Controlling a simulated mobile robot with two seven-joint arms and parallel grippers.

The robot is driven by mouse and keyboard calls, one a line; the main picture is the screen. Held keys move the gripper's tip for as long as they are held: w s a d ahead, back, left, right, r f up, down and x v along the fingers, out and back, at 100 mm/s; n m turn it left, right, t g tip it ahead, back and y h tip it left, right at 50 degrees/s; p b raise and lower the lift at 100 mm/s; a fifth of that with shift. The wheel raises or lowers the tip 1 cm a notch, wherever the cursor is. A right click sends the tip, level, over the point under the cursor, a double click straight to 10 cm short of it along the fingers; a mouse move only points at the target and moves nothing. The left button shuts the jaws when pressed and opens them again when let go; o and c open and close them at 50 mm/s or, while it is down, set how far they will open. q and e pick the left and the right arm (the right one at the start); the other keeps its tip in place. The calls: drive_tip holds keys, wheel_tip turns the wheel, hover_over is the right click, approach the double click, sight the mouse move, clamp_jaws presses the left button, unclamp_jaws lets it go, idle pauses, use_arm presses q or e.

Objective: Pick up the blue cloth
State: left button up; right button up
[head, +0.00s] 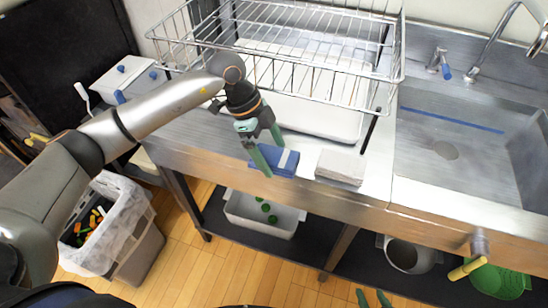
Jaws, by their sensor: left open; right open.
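The blue cloth (288,167) is a small folded block with a white stripe, lying on the front part of the metal counter (220,145). My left gripper (274,160) is open, pointing down at the cloth. One green finger crosses in front of the cloth's left part and hides some of it; the other is by its far side. I cannot tell whether the fingers touch it. My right gripper (373,299) shows only its two green fingertips at the bottom edge; they are apart with nothing visible between them.
A folded grey-white cloth (341,167) lies just right of the blue cloth. A wire dish rack (290,53) over a white tray (318,118) stands behind. The sink (450,135) is at right. A bin (140,250) stands on the floor at left.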

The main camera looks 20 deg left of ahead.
use_arm(q)
drive_tip(key=c, duration=1.2)
drive_tip(key=shift+r, duration=0.15)
